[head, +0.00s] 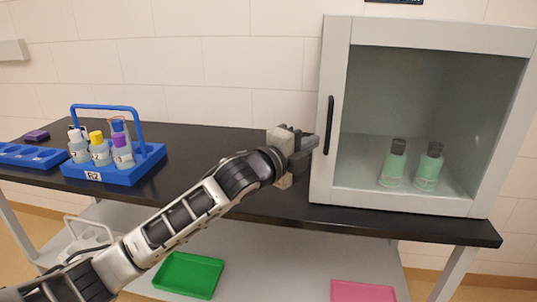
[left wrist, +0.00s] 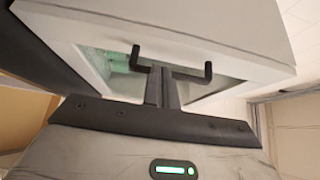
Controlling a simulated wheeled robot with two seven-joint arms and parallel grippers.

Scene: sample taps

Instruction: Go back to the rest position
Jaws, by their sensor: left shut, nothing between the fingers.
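My left gripper (head: 312,143) is in front of the white cabinet (head: 430,30), just left of its black door handle (head: 329,125) in the head view. Its fingers are together with nothing between them. In the left wrist view the shut fingers (left wrist: 162,88) point at the handle (left wrist: 172,68) and overlap it in the picture. I cannot tell whether they touch it. The glass-fronted door looks closed. Two green bottles with dark caps, one on the left (head: 394,165) and one on the right (head: 429,170), stand inside. My right gripper is not in view.
A blue carrier (head: 115,178) with several capped bottles stands on the black bench (head: 210,145) at left. A blue tray (head: 30,155) and a purple item (head: 36,135) lie beyond it. On the lower shelf are a green tray (head: 188,275) and a pink tray (head: 362,291).

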